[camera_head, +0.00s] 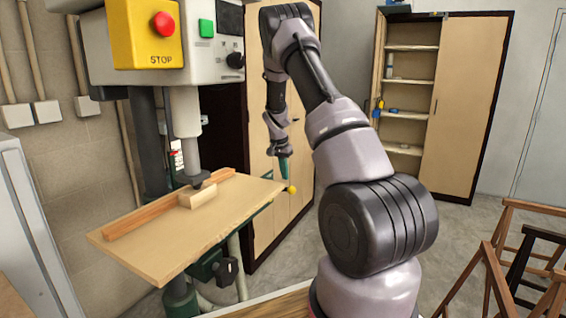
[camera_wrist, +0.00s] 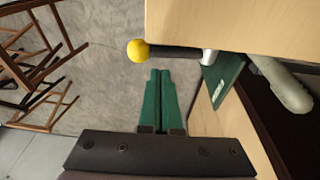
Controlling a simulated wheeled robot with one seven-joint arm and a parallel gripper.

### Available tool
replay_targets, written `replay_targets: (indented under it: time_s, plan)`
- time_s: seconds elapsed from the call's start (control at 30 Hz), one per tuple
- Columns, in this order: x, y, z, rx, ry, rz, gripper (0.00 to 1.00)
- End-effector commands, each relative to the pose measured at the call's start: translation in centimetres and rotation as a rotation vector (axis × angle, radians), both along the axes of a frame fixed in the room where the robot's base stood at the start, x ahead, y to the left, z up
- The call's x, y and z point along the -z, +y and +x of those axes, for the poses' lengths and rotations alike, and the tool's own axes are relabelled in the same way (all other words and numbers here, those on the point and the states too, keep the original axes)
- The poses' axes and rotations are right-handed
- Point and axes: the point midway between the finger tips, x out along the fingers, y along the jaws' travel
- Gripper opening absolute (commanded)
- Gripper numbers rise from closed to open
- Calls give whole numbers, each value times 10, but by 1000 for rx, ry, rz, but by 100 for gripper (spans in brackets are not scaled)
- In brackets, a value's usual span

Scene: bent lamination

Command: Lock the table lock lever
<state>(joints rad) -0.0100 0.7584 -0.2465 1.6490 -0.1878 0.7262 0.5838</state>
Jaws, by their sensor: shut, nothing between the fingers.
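The table lock lever shows in the wrist view as a dark rod (camera_wrist: 175,52) with a yellow ball knob (camera_wrist: 138,51), sticking out sideways beside the wooden table edge (camera_wrist: 230,25). In the head view only its yellow knob (camera_head: 291,189) shows, at the right corner of the machine's wooden table (camera_head: 180,245). My gripper (camera_head: 285,180) points down there, with its green fingertips close to the knob. In the wrist view my gripper (camera_wrist: 160,72) is shut and empty, its tips just below the rod in the picture. I cannot tell whether they touch it.
The drill machine carries a yellow stop box (camera_head: 148,35). A wooden fence (camera_head: 150,215) and a small block (camera_head: 198,196) lie on its table. An open cabinet (camera_head: 405,100) stands behind. Wooden trestles (camera_head: 520,255) stand at the right. The floor between is clear.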

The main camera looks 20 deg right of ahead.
Motion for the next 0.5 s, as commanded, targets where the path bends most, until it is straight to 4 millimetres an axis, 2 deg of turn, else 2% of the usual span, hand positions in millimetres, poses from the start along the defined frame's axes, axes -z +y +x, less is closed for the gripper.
replay_targets:
  time_s: [0.2,0.5]
  plan:
    - [23,3,-5,0,1,1,0]
    - [27,4,-6,0,-2,0,0]
